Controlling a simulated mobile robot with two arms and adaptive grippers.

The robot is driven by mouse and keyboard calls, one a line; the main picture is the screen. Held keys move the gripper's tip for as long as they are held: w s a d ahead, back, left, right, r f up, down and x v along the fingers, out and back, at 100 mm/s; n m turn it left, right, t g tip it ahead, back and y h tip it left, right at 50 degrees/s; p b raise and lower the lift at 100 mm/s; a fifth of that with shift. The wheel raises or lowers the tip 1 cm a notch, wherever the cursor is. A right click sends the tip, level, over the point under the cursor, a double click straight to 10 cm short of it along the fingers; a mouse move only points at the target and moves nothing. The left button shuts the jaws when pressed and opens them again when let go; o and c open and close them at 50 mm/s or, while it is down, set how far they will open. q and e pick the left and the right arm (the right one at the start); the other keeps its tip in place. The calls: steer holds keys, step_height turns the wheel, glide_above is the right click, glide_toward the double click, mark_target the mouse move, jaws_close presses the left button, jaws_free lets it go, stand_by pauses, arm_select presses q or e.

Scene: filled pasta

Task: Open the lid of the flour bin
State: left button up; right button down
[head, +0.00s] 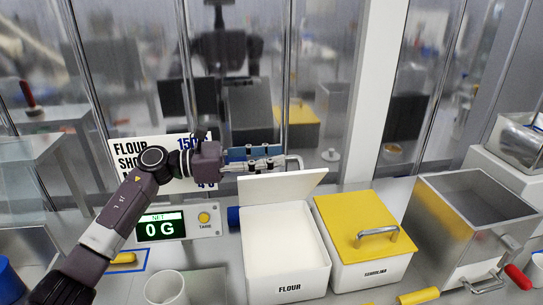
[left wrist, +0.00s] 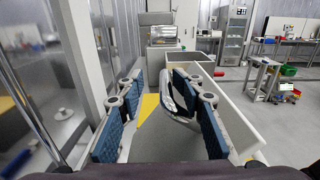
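The flour bin (head: 289,287) is a white box labelled FLOUR at the middle front in the head view. Its white lid (head: 283,186) stands raised at the bin's back edge, and the white inside shows. A metal handle (head: 295,162) shows at the lid's upper edge. My left gripper (head: 268,160) is just behind and above the raised lid, beside the handle. In the left wrist view its blue-padded fingers (left wrist: 158,112) are spread apart. The handle (left wrist: 171,92) lies between them, nearer the right finger, with the pale lid panel (left wrist: 232,112) at right. My right gripper is out of view.
A semolina bin with a yellow lid (head: 352,218) stands right of the flour bin, then a steel container (head: 470,205). A scale reading 0 G (head: 160,228) and a white cup (head: 166,287) are at left. Glass panels and a white post (head: 368,90) rise behind.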

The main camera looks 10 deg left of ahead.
arm_select(q)
steer(key=shift+f, duration=0.35)
steer(key=v, duration=1.2)
steer(key=shift+r, duration=0.45)
